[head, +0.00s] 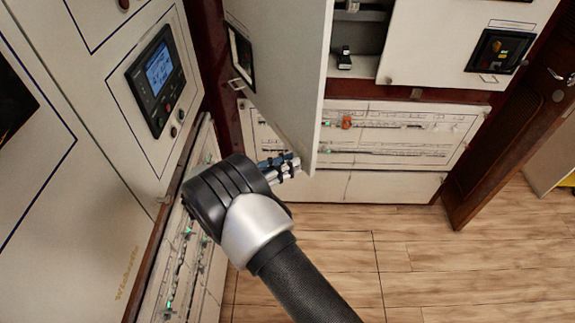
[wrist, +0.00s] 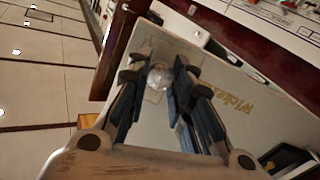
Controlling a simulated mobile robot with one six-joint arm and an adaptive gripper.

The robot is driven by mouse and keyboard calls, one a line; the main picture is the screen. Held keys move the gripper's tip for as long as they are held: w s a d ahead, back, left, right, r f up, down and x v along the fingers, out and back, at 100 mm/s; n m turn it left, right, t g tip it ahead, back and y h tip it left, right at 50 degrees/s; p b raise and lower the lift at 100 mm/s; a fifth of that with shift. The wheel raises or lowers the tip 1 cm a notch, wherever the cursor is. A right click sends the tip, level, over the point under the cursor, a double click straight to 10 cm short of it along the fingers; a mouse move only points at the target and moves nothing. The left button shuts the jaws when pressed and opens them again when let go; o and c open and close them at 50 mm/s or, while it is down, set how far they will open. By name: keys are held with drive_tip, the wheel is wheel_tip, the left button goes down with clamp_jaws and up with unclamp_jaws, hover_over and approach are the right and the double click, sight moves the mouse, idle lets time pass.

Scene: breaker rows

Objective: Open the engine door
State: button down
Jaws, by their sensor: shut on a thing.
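A white door (head: 278,65), which appears to be the engine door, stands swung out from the back cabinet in the head view, showing an open compartment beside it. My gripper (head: 284,166) is at the door's lower edge, near its free corner. In the wrist view my gripper (wrist: 158,68) has its two fingers either side of a round silver knob (wrist: 159,76) on a pale panel (wrist: 225,75), and is shut on it. The knob is hidden in the head view.
A compartment (head: 352,66) with a small black switch is open behind the door. A breaker panel (head: 400,134) lies below it. A left wall panel with a blue display (head: 159,67) stands close to my arm. The wooden floor (head: 400,245) is clear at the right.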

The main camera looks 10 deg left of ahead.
drive_tip(key=shift+w+r, duration=0.1)
drive_tip(key=shift+r, duration=0.05)
drive_tip(key=c, duration=1.4)
unclamp_jaws()
drive_tip(key=shift+o, duration=0.2)
approach(304, 132)
drive_tip(key=x, duration=0.5)
drive_tip(key=shift+w, duration=0.2)
